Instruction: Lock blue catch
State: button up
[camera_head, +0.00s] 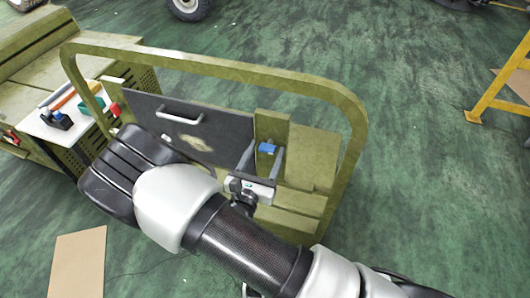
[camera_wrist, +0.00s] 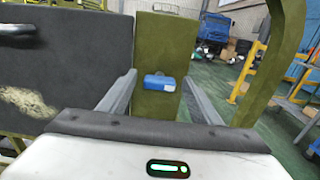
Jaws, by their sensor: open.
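The blue catch (camera_head: 267,148) is a small block on an upright olive post (camera_head: 271,127) to the right of a dark panel. It also shows in the wrist view (camera_wrist: 159,83), near the middle. My gripper (camera_head: 262,160) is open, with its two grey fingers on either side of the catch in both views. In the wrist view, bare space shows between each finger of my gripper (camera_wrist: 159,92) and the catch. I cannot tell how far the fingertips are from the post. The catch's lower mounting is hard to make out.
A dark panel (camera_head: 200,128) with a metal handle (camera_head: 180,118) stands left of the post. An olive tubular frame (camera_head: 230,73) arches over them. A white-topped bench (camera_head: 60,128) with tools is at the left. A yellow stand (camera_head: 496,85) is at the far right.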

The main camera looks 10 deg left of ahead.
jog(key=c, duration=1)
jog(key=shift+c, duration=0.2)
jog(key=shift+m, duration=0.3)
jog(key=m+b, duration=0.2)
jog(key=m, duration=0.2)
jog(key=shift+f, duration=0.15)
jog(key=m+b, duration=0.3)
jog(key=m, duration=0.1)
jog(key=shift+d+f+m+b, duration=0.15)
jog(key=shift+m+b, duration=0.2)
jog(key=shift+m, duration=0.05)
jog(key=m+b, duration=0.8)
jog(key=b, duration=0.2)
jog(key=shift+m, duration=0.3)
